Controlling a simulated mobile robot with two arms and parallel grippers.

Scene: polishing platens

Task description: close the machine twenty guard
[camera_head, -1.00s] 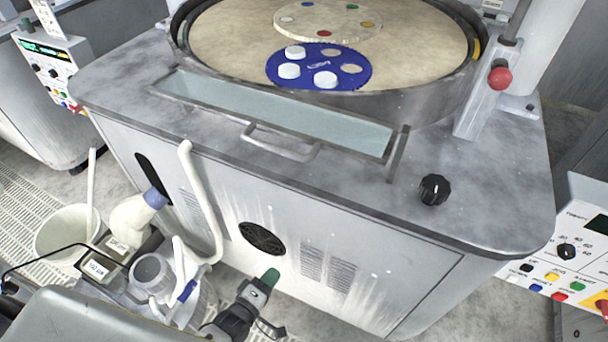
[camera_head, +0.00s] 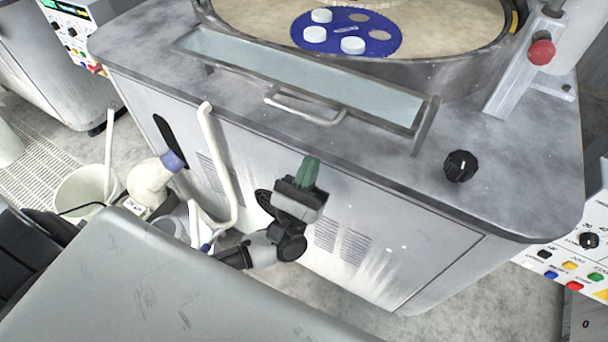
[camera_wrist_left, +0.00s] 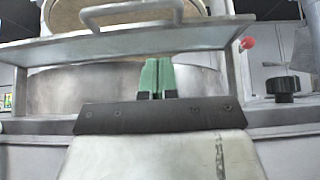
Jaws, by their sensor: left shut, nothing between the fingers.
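The machine's guard (camera_head: 300,82) is a clear panel in a grey metal frame, with a bar handle (camera_head: 305,108) on its front edge. It sits along the front of the round platen bowl (camera_head: 450,70), with the bowl's top uncovered. In the left wrist view the guard (camera_wrist_left: 135,43) and its handle (camera_wrist_left: 130,12) show above the fingers. My left gripper (camera_head: 311,168), with green fingertips, is shut and empty in front of the cabinet, below and apart from the handle. It also shows in the left wrist view (camera_wrist_left: 157,78). My right gripper is not in view.
A black knob (camera_head: 460,166) and a red ball-topped lever (camera_head: 541,52) are on the machine's right. A blue disc (camera_head: 350,46) with white pieces lies on the platen. A bucket (camera_head: 85,190) and bottle stand at the lower left. A control panel (camera_head: 575,255) is at right.

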